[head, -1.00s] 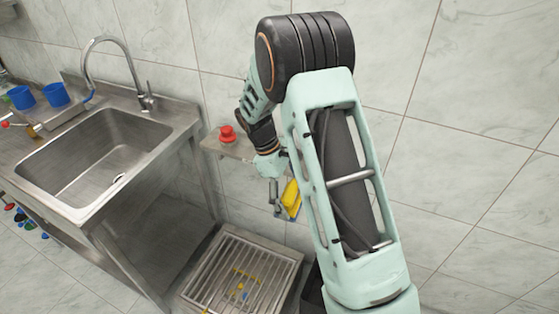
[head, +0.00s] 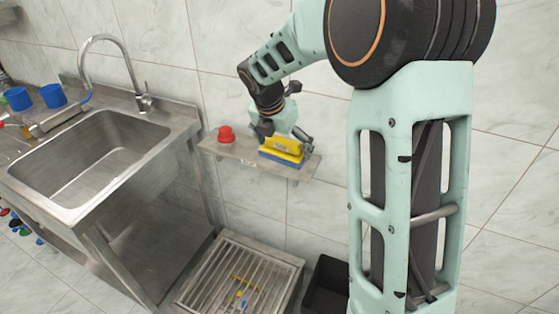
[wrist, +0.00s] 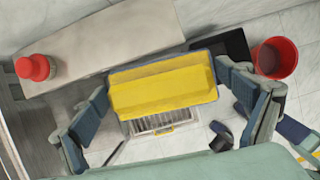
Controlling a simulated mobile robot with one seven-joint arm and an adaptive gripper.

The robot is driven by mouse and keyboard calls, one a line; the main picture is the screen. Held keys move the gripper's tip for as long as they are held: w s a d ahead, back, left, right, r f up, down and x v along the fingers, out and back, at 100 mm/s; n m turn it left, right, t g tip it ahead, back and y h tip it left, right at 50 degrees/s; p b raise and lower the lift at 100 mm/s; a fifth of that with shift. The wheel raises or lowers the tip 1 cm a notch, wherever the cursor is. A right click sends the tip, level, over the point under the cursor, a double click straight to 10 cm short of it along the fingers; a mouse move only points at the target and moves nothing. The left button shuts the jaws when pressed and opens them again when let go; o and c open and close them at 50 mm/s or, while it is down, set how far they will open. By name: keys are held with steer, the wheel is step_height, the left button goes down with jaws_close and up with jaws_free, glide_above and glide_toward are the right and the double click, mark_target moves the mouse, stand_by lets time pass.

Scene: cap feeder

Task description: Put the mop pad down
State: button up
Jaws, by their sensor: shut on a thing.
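The mop pad (head: 281,152) is a yellow block with a blue underside. My gripper (head: 285,135) is shut on it and holds it at the right part of the small wall shelf (head: 240,150). In the wrist view the pad (wrist: 165,88) lies between the two fingers (wrist: 163,80) and overlaps the shelf's near edge (wrist: 110,45). The grate shows beyond its lower side. I cannot tell whether the pad touches the shelf.
A red knob-like object (head: 226,133) stands at the shelf's left end. A steel sink (head: 95,155) is at left. A floor grate (head: 240,275) and a dark bin (head: 325,285) lie below. The wrist view shows a red bucket (wrist: 284,52).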

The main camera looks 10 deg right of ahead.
steer(key=shift+w+r+n, duration=0.2)
steer(key=shift+r+n, duration=0.1)
steer(key=shift+n, duration=0.1)
steer(key=shift+w, duration=0.25)
steer(key=w+f, duration=0.3)
steer(key=w, duration=0.1)
steer(key=w+f+p, duration=0.1)
steer(key=w+f, duration=0.1)
steer(key=w, duration=0.2)
steer(key=w+d+f, duration=0.1)
steer(key=w+f, duration=0.2)
steer(key=w, duration=0.1)
steer(key=shift+w+f, duration=0.15)
steer(key=shift+f, duration=0.15)
steer(key=shift+w+d+f+p, duration=0.15)
steer(key=shift+w+f, duration=0.15)
steer(key=shift+f, duration=0.15)
steer(key=shift+w+a+f+p, duration=0.15)
steer(key=shift+w+f, duration=0.1)
steer(key=shift+f, duration=0.15)
steer(key=shift+d+f, duration=0.15)
steer(key=shift+f, duration=1.15)
steer(key=shift+f, duration=0.1)
steer(key=o, duration=0.7)
steer(key=shift+o, duration=0.5)
